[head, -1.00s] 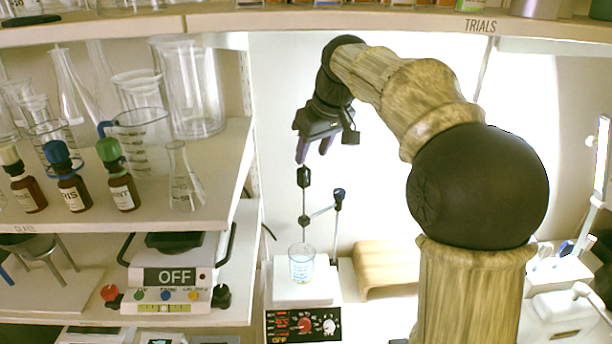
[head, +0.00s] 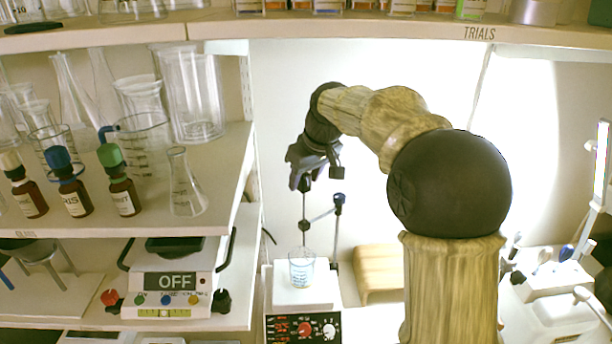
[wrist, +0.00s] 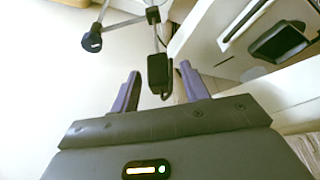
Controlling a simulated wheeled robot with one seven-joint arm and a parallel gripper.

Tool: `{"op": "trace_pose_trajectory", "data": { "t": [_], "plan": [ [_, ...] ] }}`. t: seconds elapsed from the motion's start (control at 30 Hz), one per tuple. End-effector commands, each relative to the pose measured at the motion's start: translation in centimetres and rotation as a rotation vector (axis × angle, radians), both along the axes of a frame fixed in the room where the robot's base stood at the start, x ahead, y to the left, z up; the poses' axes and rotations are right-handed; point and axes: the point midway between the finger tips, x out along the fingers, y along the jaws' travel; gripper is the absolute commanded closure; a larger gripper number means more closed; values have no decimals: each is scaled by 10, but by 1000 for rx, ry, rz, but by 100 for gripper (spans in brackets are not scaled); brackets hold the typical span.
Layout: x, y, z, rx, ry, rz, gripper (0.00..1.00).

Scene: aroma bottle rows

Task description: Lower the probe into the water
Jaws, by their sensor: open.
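The probe (head: 304,206) is a thin upright rod with a black block at its top, held by a clamp on a stand (head: 337,225). Its rod points down toward a glass beaker (head: 302,268) of water on a white hotplate stirrer (head: 284,295). I cannot tell whether the tip touches the water. My gripper (head: 305,182) is at the top of the probe, partly covering the black block. In the wrist view, my gripper (wrist: 160,72) has its purple fingers apart, with the probe's black block (wrist: 158,70) between or just beyond their tips, not clamped.
On the left, shelves hold glassware, several dropper bottles (head: 70,195) and a balance reading OFF (head: 170,279). A wooden block (head: 378,270) stands right of the hotplate. An upper shelf edge (head: 400,24) crosses the top. A stand knob (wrist: 91,41) is near the fingers.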

Motion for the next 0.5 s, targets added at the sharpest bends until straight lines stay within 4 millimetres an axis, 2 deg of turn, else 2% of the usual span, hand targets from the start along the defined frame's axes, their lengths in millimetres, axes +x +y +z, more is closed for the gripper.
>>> {"op": "trace_pose_trajectory", "data": {
  "t": [0.17, 0.37, 0.4, 0.5],
  "plan": [
    [0, 0, 0, 0, 0, 0, 56],
    [0, 0, 0, 0, 0, 0, 96],
    [0, 0, 0, 0, 0, 0, 100],
    [0, 0, 0, 0, 0, 0, 100]
  ]
}}
